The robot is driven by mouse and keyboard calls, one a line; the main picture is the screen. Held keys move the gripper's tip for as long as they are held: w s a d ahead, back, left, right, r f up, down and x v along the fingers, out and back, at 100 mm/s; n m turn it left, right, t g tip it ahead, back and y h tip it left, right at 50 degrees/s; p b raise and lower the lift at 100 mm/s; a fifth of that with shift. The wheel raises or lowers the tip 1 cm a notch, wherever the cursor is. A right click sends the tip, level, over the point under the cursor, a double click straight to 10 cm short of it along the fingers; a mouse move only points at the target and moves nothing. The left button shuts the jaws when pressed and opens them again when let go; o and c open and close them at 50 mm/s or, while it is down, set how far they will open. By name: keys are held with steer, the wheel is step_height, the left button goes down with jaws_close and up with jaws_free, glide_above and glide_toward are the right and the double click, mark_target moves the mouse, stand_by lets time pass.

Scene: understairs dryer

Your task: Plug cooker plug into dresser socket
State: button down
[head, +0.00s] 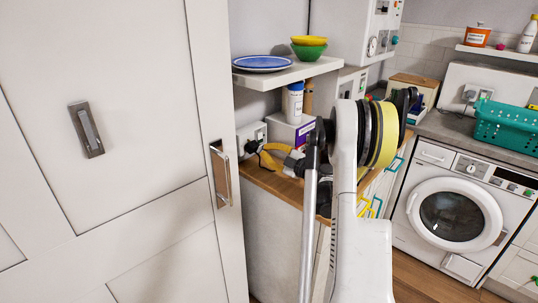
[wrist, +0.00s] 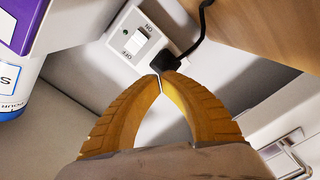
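The dresser socket (wrist: 138,38) is a white wall plate with an ON/OFF rocker switch and a small green mark. It also shows on the wall in the head view (head: 246,132). The black plug (wrist: 164,61) sits at the socket's lower right part, its black cord running up to the right. How deeply it is seated cannot be seen. My gripper (wrist: 160,77), with orange-yellow ribbed fingers, has its tips together just in front of the plug, overlapping its near edge. Nothing clearly shows between the tips. In the head view my gripper (head: 268,153) is beside the socket, above the wooden dresser top (head: 283,187).
A purple-and-white box (head: 290,132) and a white bottle (head: 295,101) stand close to the socket. A shelf (head: 290,72) with blue plates and bowls hangs above. A cabinet door (head: 110,140) fills the left. A washing machine (head: 452,208) is at right.

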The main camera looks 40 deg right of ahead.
steer(key=shift+w+a, duration=0.15)
steer(key=shift+w, duration=1.35)
steer(key=shift+w+a, duration=0.1)
steer(key=shift+w, duration=0.55)
steer(key=shift+s+f+b, duration=0.1)
steer(key=shift+s+b, duration=0.2)
steer(key=shift+s, duration=0.5)
glide_toward(256, 146)
steer(key=s, duration=0.5)
steer(key=shift+s+d, duration=0.15)
steer(key=shift+d, duration=0.1)
